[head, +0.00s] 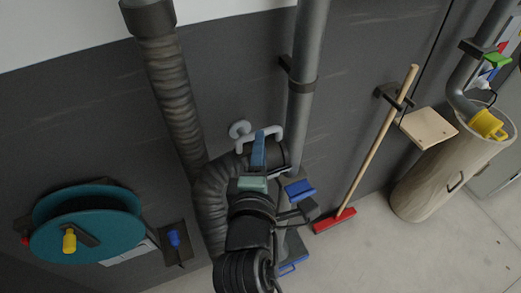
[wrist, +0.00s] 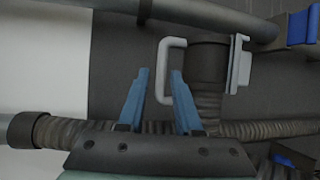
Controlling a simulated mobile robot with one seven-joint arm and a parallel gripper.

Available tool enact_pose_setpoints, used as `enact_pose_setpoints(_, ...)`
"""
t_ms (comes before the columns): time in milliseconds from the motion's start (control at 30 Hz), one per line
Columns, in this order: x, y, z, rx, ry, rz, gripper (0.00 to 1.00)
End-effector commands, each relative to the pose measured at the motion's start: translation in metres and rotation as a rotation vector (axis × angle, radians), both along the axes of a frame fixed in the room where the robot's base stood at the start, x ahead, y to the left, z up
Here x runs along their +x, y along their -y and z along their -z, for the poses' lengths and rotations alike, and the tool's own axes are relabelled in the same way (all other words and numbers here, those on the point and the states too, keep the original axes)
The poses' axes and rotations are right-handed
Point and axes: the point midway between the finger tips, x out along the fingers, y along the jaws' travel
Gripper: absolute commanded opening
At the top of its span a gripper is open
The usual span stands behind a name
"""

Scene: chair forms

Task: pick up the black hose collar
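The black hose collar (head: 275,154) is at the upper end of a curved ribbed hose, in front of the dark wall. In the wrist view the collar (wrist: 208,62) shows as a dark cylinder with a pale U-shaped handle (wrist: 161,68) on its left and a pale flange on its right. My gripper (head: 259,136) is at the collar in the head view and covers part of it. In the wrist view its two blue fingers (wrist: 160,72) stand apart. The handle's outer bar appears between the fingertips; I cannot tell whether they touch.
A grey vertical pipe (head: 306,70) runs just right of the collar. A ribbed hose (head: 172,90) hangs to the left. A teal reel (head: 88,225) is at lower left. A red-headed broom (head: 335,220) and a tall beige bin (head: 425,185) stand right. Floor at lower right is clear.

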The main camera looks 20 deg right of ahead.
Motion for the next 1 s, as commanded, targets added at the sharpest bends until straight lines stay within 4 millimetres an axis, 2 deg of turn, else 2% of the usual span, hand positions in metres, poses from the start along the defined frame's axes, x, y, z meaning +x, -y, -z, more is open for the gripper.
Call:
enact_pose_setpoints(100,0.017,0.008,0.004,0.001,0.004,0.000,0.33)
enact_pose_setpoints(367,0.031,0.015,0.007,0.002,0.003,-0.001,0.33)
enact_pose_setpoints(700,0.068,0.032,0.017,0.002,0.004,-0.001,0.33)
enact_pose_setpoints(1000,0.073,0.034,0.017,0.002,0.003,-0.002,0.33)
